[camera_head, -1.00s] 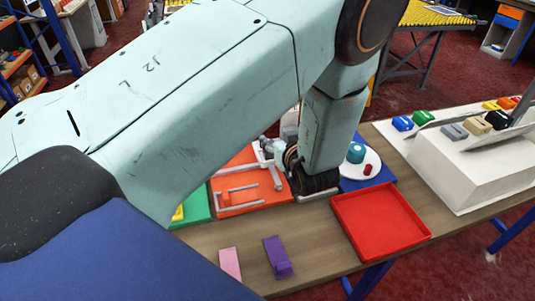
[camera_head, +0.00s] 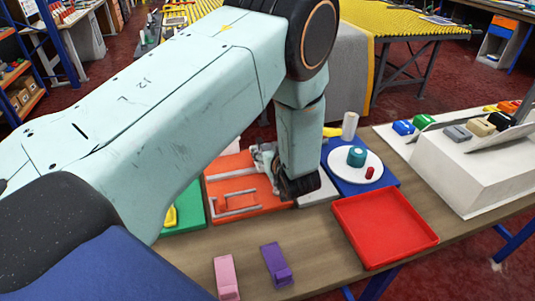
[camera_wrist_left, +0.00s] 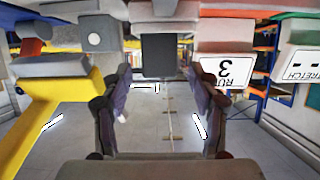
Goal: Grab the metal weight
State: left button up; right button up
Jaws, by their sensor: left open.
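A dark grey square block (camera_wrist_left: 158,55), which looks like the metal weight, shows in the left wrist view between and beyond the fingers. The wrist picture appears upside down. My left gripper (camera_wrist_left: 158,85) is open, with a finger on each side of the block's line and a gap to both; I see no contact. In the head view my left gripper (camera_head: 264,160) is low over the orange board (camera_head: 222,205), partly hidden by my own arm. I cannot make out the block there. My right gripper is in neither view.
A red tray (camera_head: 385,228), a blue board with a white plate (camera_head: 362,177), and pink (camera_head: 226,277) and purple (camera_head: 276,264) blocks share the table. A white stand (camera_head: 470,165) is at right. A yellow part (camera_wrist_left: 60,105) and a label card (camera_wrist_left: 228,70) flank the left gripper.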

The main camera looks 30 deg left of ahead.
pick_arm(q)
jog(key=shift+x, duration=1.1)
jog(key=c, duration=0.4)
grip_shut()
